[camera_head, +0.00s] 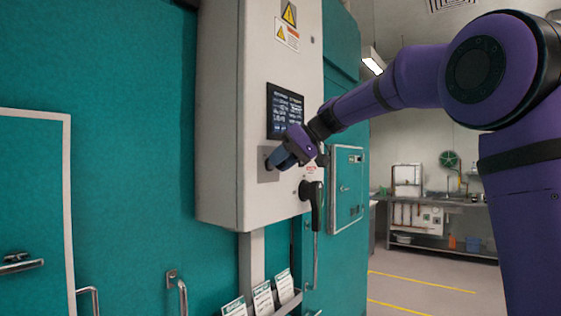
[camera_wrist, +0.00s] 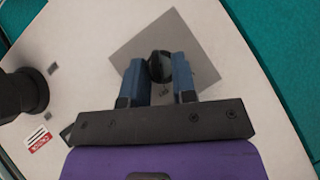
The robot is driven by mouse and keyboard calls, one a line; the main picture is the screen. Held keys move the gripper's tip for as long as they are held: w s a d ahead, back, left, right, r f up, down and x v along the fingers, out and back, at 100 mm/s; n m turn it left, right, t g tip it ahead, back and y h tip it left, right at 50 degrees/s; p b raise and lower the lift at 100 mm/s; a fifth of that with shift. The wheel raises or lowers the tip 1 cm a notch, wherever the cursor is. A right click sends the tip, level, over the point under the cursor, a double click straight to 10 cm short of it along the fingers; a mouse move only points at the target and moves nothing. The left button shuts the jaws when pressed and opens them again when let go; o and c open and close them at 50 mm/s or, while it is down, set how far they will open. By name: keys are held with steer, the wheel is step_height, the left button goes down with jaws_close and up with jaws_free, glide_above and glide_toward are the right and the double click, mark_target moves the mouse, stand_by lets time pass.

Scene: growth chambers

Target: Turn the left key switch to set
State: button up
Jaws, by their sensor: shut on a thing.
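The left key switch (camera_wrist: 159,66) is a dark round knob on a grey square plate (camera_wrist: 196,42) on the front of a white control box. My gripper (camera_wrist: 160,78) has its two blue fingers on either side of the knob and is shut on it. In the head view my gripper (camera_head: 276,160) reaches the grey plate (camera_head: 266,170) below the screen, and the fingers hide the knob. Small lettering on the plate is too blurred to read.
The white control box (camera_head: 222,120) carries a dark screen (camera_head: 285,110) above and a black handle (camera_head: 316,205) at lower right, close to my gripper. The black handle also shows at left in the wrist view (camera_wrist: 20,92). Paper cards (camera_head: 263,300) stand in a rack below.

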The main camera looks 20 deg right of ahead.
stand_by(0.4)
steer(key=o, duration=0.6)
steer(key=v, duration=1)
steer(key=shift+d+r, duration=0.15)
steer(key=shift+d, duration=0.3)
steer(key=s+f+m+h, duration=0.1)
steer(key=s+f+h, duration=0.2)
steer(key=s+f, duration=0.6)
steer(key=s+f+m+h, duration=0.2)
steer(key=s+f, duration=0.7)
steer(key=s, duration=0.5)
steer(key=s+a+f+m+h, duration=0.1)
steer(key=s+f+h, duration=0.3)
steer(key=s+f, duration=0.5)
steer(key=shift+s+a+f+m, duration=0.1)
steer(key=shift+s+m, duration=0.4)
steer(key=shift+s, duration=0.7)
